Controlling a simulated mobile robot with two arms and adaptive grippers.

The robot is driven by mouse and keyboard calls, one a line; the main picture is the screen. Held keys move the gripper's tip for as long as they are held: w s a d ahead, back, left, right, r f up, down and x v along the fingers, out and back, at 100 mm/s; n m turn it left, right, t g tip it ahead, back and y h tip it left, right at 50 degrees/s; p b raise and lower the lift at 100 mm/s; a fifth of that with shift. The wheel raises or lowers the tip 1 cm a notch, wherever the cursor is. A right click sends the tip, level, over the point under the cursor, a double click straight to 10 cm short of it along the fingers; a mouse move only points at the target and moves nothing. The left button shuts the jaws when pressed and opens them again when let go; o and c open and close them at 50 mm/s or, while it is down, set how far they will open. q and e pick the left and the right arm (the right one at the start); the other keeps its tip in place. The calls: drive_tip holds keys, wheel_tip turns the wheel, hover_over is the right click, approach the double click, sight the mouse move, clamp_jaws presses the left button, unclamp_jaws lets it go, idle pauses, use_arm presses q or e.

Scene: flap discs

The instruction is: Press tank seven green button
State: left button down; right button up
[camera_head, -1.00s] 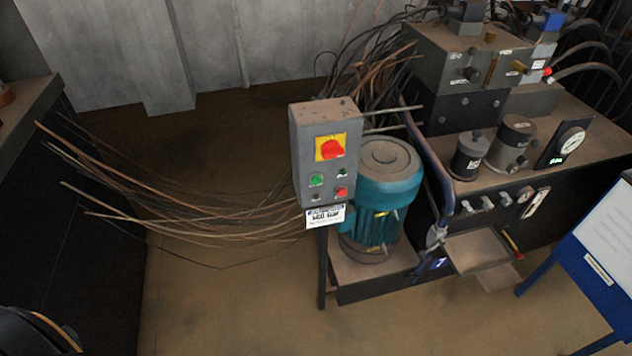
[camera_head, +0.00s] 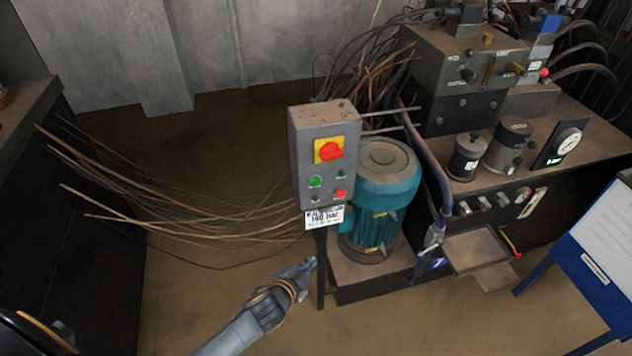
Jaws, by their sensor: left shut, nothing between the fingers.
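A grey control box (camera_head: 324,160) stands on a dark post beside a teal motor (camera_head: 378,212). On its front are a green button (camera_head: 315,181) at the lower left, a red button (camera_head: 341,194) at the lower right and a red rotary switch on a yellow plate (camera_head: 330,150). My left gripper (camera_head: 308,266) is shut and empty. It is low in the picture, below the box and its white label (camera_head: 324,217), with its tip near the post. My right gripper is not in view.
Several thin brown rods (camera_head: 180,215) stick out left of the box. A hydraulic bench (camera_head: 560,120) with gauges and hoses is at the right, with a small tray (camera_head: 478,249) in front. A blue stand (camera_head: 597,255) is at the right edge.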

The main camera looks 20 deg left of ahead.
sight(315, 181)
use_arm(q)
drive_tip(key=w+d+r+m+t, duration=0.1)
drive_tip(key=d+r, duration=0.1)
drive_tip(key=r, duration=0.6)
drive_tip(key=w+d+r+m+t+h, duration=0.1)
drive_tip(key=w+r+t, duration=0.1)
drive_tip(key=r, duration=0.6)
drive_tip(key=shift+d, duration=0.35)
drive_tip(key=shift+w, duration=0.1)
drive_tip(key=w+a, duration=0.5)
drive_tip(key=w, duration=0.2)
drive_tip(key=shift+w, duration=0.1)
idle(0.3)
